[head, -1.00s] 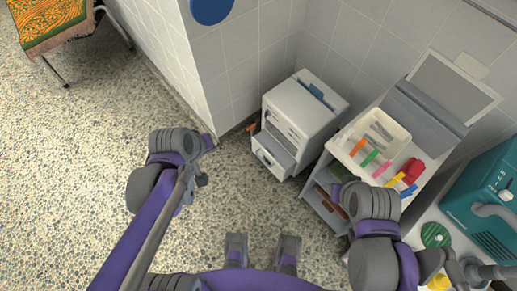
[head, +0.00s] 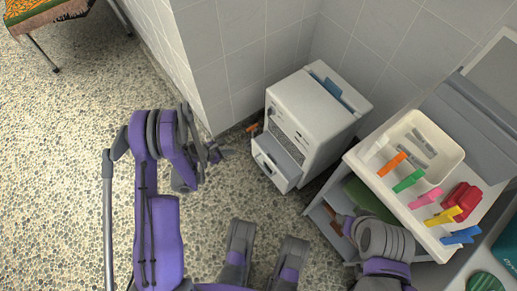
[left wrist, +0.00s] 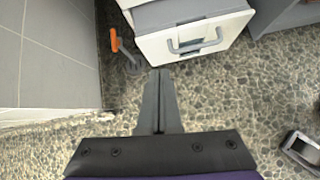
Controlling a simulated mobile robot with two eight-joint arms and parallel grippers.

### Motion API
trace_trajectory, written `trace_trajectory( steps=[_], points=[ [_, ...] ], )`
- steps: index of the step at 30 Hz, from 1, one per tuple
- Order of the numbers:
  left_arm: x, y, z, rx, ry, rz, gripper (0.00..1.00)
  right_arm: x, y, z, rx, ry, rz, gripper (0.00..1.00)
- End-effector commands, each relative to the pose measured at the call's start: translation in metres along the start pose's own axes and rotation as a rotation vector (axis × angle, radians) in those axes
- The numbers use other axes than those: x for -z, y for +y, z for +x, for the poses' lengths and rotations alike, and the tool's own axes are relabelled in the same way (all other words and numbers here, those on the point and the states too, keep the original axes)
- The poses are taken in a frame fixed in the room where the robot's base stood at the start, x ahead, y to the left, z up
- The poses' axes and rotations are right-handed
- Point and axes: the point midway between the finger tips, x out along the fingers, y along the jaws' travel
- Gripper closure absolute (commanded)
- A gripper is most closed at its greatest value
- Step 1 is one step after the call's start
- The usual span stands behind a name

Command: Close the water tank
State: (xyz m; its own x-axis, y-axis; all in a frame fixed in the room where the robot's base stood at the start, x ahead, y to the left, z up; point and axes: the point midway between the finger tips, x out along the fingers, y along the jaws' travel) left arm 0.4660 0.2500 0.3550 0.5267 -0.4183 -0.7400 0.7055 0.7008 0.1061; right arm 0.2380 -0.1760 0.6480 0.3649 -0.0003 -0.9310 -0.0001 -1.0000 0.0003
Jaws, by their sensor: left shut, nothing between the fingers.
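The white boxy appliance (head: 312,105) stands on the floor by the wall corner. Its water tank (head: 277,160) is a drawer low in the front, pulled partly out. The tank's front with its grey handle also shows in the left wrist view (left wrist: 193,42). My left gripper (head: 228,153) is shut and empty, a short way in front and left of the tank. In the left wrist view its fingertips (left wrist: 158,73) point just below the tank front's left corner, apparently not touching. My right arm is at the lower right; its fingers are not clear.
A small orange-handled item (left wrist: 114,40) is beside the appliance, near the wall corner. A cart (head: 405,215) with a tray (head: 452,165) and coloured clips stands close on the right. The pebbled floor (head: 70,150) on the left is clear.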

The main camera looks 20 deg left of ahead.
Motion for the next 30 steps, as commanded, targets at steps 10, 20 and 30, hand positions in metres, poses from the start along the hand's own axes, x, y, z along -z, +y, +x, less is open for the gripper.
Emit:
trace_trajectory(
  steps=[10,20,30],
  points=[
    [0.037,-0.004,0.031,-0.006,-0.046,-0.170,1.00,-0.001,0.000,0.008,0.000,0.000,0.000,0.50],
    [0.035,-0.005,0.076,-0.007,-0.047,-0.165,1.00,0.001,0.000,-0.006,0.000,0.001,0.000,0.50],
    [0.021,-0.002,0.139,-0.008,-0.047,-0.164,1.00,-0.002,0.000,0.008,0.000,0.000,0.000,0.50]
  ],
)
